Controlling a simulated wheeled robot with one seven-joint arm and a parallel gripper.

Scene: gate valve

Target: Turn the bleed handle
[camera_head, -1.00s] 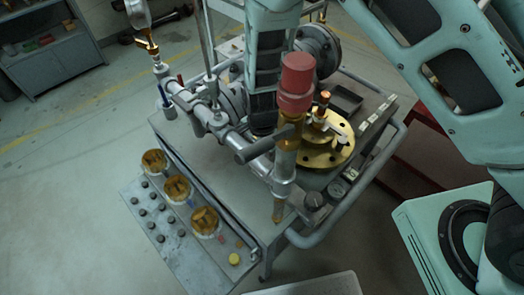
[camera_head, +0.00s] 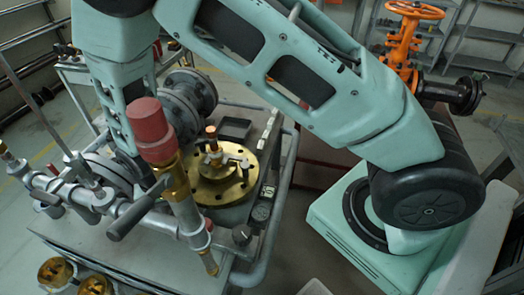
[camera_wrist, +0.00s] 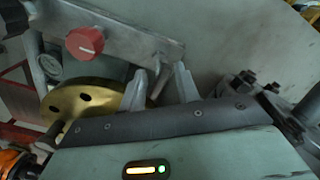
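A grey bar handle (camera_head: 138,208) sticks out from the pipework below a red-capped brass fitting (camera_head: 153,132) on the cart; I take it to be the bleed handle. My forearm comes down behind the red cap, and my gripper is hidden in the head view. In the wrist view my gripper (camera_wrist: 160,88) shows two pale fingers standing apart. A short grey bar (camera_wrist: 155,80) shows between them, apparently without contact. I cannot tell for certain whether this bar is the handle. A red knob (camera_wrist: 86,41) sits on a grey beam above left of the fingers.
A brass flange (camera_head: 222,180) lies on the cart behind the fitting; it also shows in the wrist view (camera_wrist: 85,98). An orange handwheel valve (camera_head: 410,30) stands at back right.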

